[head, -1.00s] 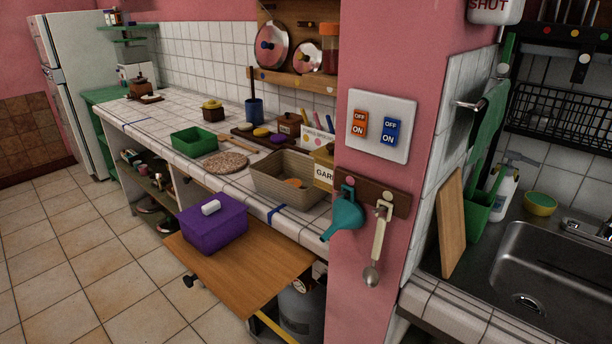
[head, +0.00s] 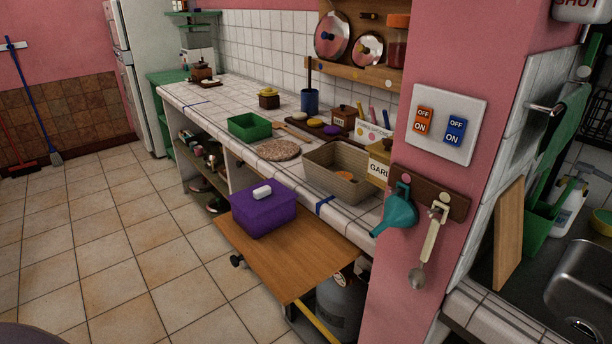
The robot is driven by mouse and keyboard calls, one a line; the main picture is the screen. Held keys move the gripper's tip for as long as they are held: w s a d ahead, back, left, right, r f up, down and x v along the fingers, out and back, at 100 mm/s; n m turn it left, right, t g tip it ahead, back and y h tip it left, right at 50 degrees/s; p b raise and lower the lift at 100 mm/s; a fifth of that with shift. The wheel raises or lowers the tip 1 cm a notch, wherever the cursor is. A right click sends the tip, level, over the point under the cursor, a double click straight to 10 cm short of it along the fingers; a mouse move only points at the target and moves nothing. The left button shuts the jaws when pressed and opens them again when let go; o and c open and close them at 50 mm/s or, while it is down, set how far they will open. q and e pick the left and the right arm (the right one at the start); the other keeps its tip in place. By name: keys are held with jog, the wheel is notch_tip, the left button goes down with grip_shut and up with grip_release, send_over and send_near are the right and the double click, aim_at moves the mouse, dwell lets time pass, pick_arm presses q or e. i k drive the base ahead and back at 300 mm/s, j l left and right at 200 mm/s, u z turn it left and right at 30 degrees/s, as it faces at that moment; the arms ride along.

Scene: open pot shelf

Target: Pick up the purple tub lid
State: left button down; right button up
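The purple tub (head: 264,218) stands on a wooden pull-out board in front of the tiled counter. Its purple lid (head: 250,201) is on top, with a white handle (head: 262,192) in the middle. The lid looks seated on the tub. Neither of my grippers shows in the head view. A dark rounded shape at the bottom left corner is too cut off to identify.
The wooden board (head: 290,262) has bare room to the right of the tub. Behind it, the counter holds a woven basket (head: 327,178), a green tray (head: 249,127) and a round mat (head: 279,150). A pink pillar (head: 430,272) with a hanging funnel (head: 398,209) and spoon stands at right. Tiled floor (head: 140,245) is open at left.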

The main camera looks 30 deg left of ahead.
aim_at(254, 201)
jog(key=j+z, duration=0.25)
jog(key=z, duration=0.15)
jog(key=j+z, duration=0.45)
jog(key=j, duration=0.25)
jog(key=k+j+z, duration=0.1)
jog(key=j, duration=0.25)
jog(key=k+j+z, duration=0.15)
jog(key=j, duration=0.2)
jog(key=k+j+z, duration=0.1)
jog(key=j, duration=0.25)
